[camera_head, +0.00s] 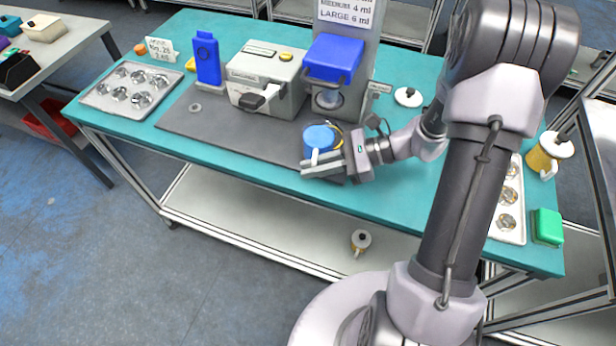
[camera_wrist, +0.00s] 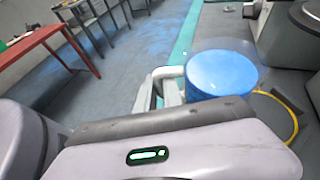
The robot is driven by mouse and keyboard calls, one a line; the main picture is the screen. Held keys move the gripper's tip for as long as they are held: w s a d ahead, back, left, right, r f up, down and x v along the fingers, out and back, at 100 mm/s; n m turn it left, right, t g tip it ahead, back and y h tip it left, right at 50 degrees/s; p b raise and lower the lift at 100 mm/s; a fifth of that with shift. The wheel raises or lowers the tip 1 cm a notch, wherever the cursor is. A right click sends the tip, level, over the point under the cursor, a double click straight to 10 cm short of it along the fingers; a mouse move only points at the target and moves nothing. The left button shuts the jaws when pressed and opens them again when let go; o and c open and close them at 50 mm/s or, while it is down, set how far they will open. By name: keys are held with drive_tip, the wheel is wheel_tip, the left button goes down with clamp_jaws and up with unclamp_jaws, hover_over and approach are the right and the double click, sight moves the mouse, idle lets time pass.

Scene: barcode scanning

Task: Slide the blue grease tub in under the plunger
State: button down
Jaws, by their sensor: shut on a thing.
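The blue grease tub (camera_head: 319,138) is in my gripper (camera_head: 312,160), at the front of the dark grey mat, in front of the blue-headed machine. Its round blue lid (camera_wrist: 222,73) fills the middle of the wrist view, with a white finger beside it on the left. My gripper is shut on the tub. The plunger machine has a blue head (camera_head: 335,58) with a grey round part (camera_head: 327,98) below it. The tub is apart from it, nearer to me. The tub's lower part is hidden by the gripper, so I cannot tell whether it touches the mat.
A grey boxy machine (camera_head: 265,83) and a blue upright device (camera_head: 207,58) stand left of the plunger machine. A metal tray with cups (camera_head: 130,90) lies far left. A yellow cable (camera_wrist: 283,105) curves beside the tub.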

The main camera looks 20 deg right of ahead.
sight(324, 148)
drive_tip(key=shift+w+d+f+b, duration=0.1)
drive_tip(key=shift+w+d+f, duration=0.05)
drive_tip(key=shift+w+d, duration=0.7)
drive_tip(key=shift+w+d+f+b, duration=0.15)
drive_tip(key=shift+w+d, duration=0.35)
drive_tip(key=shift+w, duration=0.55)
drive_tip(key=shift+w+d+f+b, duration=0.1)
drive_tip(key=shift+w+d+f, duration=0.05)
drive_tip(key=shift+w+d, duration=0.7)
drive_tip(key=shift+w+a, duration=0.1)
drive_tip(key=shift+w, duration=0.05)
drive_tip(key=shift+f, duration=0.15)
drive_tip(key=c, duration=1.4)
unclamp_jaws()
